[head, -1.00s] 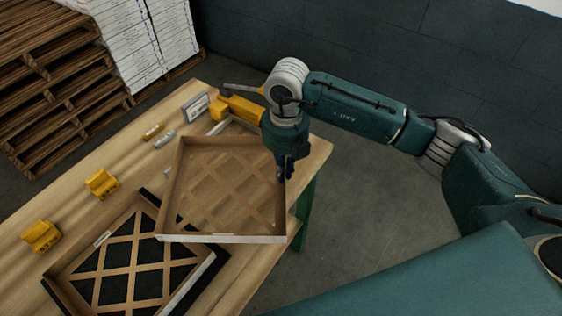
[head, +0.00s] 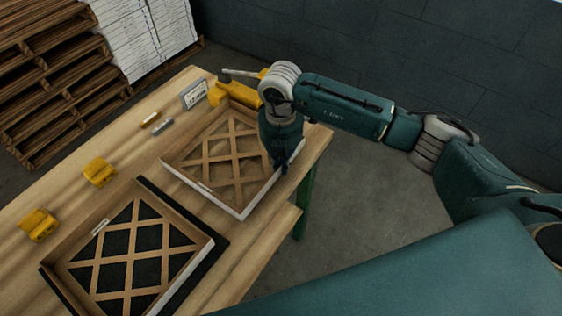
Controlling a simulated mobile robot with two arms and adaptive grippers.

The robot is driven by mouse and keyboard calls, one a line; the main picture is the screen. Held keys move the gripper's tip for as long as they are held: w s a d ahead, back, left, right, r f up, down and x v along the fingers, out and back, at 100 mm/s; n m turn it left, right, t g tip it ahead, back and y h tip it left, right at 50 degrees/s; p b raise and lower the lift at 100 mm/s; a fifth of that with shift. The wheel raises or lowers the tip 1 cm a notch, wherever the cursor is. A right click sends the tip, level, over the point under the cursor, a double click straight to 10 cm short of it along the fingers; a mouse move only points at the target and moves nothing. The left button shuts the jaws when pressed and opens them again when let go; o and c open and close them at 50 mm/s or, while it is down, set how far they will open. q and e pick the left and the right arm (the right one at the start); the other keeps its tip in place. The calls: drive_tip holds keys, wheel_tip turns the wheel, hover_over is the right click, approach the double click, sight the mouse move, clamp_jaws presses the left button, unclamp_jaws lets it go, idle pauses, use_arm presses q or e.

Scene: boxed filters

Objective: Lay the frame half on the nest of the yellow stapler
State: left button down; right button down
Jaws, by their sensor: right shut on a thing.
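A frame half (head: 235,155), a shallow square tray with pale walls and a tan lattice, lies level at the far right end of the table. My right gripper (head: 281,166) is shut on its right-hand wall. The yellow stapler (head: 240,93) stands just behind the frame half, partly hidden by my right arm. The nest is hidden beneath the frame half, and I cannot tell whether the frame half fully touches it. My left gripper is not in view.
A second lattice frame (head: 132,254) lies on a black mat (head: 217,247) at the table's near side. Two yellow blocks (head: 99,171) (head: 38,225), small yellow and grey pieces (head: 162,126) and a sign (head: 194,94) stand along the left. Pallets (head: 60,90) are behind.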

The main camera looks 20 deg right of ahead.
drive_tip(key=shift+f, duration=0.45)
drive_tip(key=shift+f+b, duration=0.25)
drive_tip(key=shift+b, duration=0.1)
drive_tip(key=c, duration=2.2)
unclamp_jaws()
drive_tip(key=shift+r+p, duration=1.45)
drive_tip(key=shift+r, duration=0.85)
